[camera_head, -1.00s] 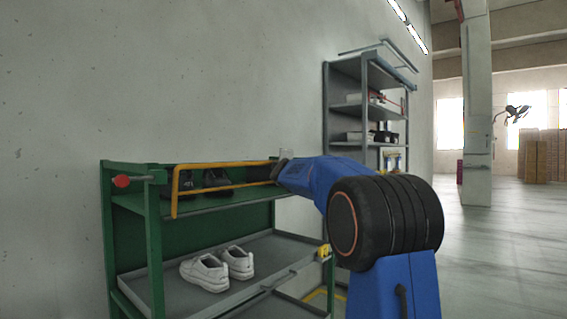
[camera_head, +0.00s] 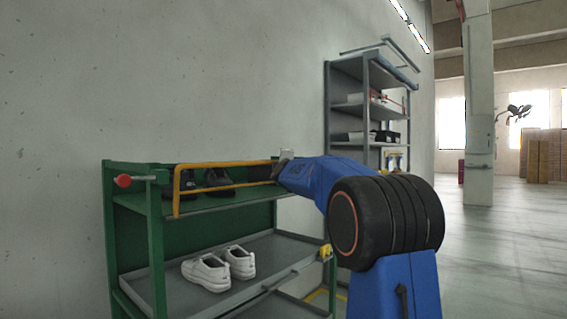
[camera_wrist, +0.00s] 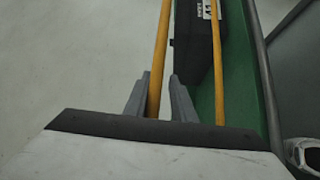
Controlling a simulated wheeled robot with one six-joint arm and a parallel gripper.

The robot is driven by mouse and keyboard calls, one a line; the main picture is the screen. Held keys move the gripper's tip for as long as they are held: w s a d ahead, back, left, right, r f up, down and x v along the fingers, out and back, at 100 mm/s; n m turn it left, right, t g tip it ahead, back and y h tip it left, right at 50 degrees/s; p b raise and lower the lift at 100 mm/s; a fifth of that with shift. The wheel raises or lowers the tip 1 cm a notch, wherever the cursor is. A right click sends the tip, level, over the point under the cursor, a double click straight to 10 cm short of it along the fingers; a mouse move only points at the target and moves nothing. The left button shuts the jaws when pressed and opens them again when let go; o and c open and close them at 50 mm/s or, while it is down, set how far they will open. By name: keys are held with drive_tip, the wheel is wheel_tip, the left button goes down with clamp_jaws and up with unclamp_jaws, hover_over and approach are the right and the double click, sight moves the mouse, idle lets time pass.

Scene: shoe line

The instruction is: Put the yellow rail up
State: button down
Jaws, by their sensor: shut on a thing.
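The yellow rail (camera_head: 222,164) is a narrow frame with two long bars. It stands along the front of the top shelf of the green rack (camera_head: 155,245), upright in front of the dark shoes. My gripper (camera_head: 278,166) is at the rail's right end in the head view, where my arm hides part of it. In the wrist view, the two grey fingers of my gripper (camera_wrist: 159,98) stand on either side of the rail's nearer bar (camera_wrist: 160,60), shut on it. The second bar (camera_wrist: 217,70) runs beside it over the green shelf.
Dark shoes (camera_head: 217,180) stand behind the rail. White shoes (camera_head: 207,272) sit on the grey tray (camera_head: 278,247) below. A grey shelf unit (camera_head: 328,110) stands behind, with open floor at right.

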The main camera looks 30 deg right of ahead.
drive_tip(key=shift+w+a+f, duration=0.1)
drive_tip(key=shift+w+f, duration=0.1)
drive_tip(key=shift+f, duration=0.35)
drive_tip(key=shift+w+a+f, duration=0.1)
drive_tip(key=shift+w+f, duration=0.1)
drive_tip(key=shift+f, duration=0.3)
drive_tip(key=c, duration=1.8)
unclamp_jaws()
drive_tip(key=shift+w+a+f, duration=0.1)
drive_tip(key=shift+w, duration=0.05)
drive_tip(key=shift+o, duration=0.2)
drive_tip(key=shift+r, duration=0.2)
drive_tip(key=shift+s, duration=0.2)
